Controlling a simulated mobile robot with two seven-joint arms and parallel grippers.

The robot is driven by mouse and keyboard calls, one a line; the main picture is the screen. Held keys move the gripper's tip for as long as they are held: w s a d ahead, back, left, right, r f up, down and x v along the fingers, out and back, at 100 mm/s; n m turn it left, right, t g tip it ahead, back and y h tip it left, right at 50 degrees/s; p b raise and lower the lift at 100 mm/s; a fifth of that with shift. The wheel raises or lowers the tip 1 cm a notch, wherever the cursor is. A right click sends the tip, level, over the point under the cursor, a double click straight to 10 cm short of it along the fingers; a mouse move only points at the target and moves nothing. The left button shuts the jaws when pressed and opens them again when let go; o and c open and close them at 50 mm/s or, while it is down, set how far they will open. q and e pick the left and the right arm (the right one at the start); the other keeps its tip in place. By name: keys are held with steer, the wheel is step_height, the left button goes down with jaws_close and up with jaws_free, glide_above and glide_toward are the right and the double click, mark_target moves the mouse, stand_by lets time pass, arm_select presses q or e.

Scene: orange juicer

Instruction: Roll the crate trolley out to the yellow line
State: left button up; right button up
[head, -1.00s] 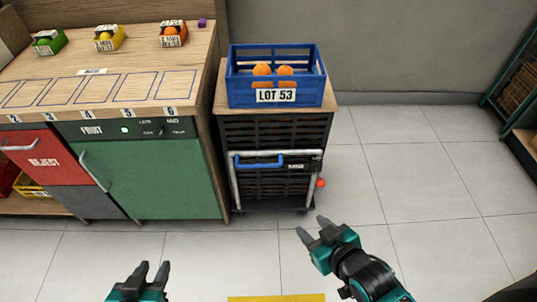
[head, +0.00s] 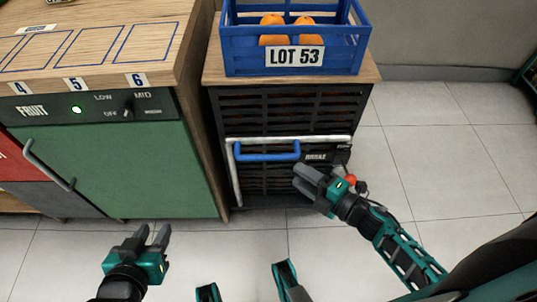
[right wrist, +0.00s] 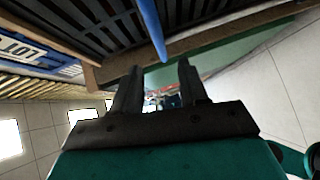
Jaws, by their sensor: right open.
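The crate trolley (head: 290,110) is a dark slatted cart with a wooden top, standing right of the green cabinet. A blue crate (head: 294,57) marked LOT 53 sits on top with oranges in it. A pale metal frame with a blue handle (head: 267,152) crosses its front. My right gripper (head: 306,181) is open and empty, below and right of the handle, apart from it. In the right wrist view the blue handle (right wrist: 151,28) shows ahead of the open fingers (right wrist: 158,82). My left gripper (head: 148,237) is open and empty, low in front of the cabinet. The yellow line is out of view.
The green cabinet (head: 125,165) with its bar handle stands close against the trolley's left side. A red knob (head: 350,182) is low at the trolley's right. Tiled floor (head: 440,160) is clear to the right, with a grey wall (head: 450,40) behind.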

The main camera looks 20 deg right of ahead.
mark_target(274, 159)
steer(key=b+x, duration=0.2)
steer(key=x, duration=0.9)
steer(key=shift+w, duration=0.1)
steer(key=shift+c, duration=0.8)
steer(key=c, duration=0.6)
jaws_close()
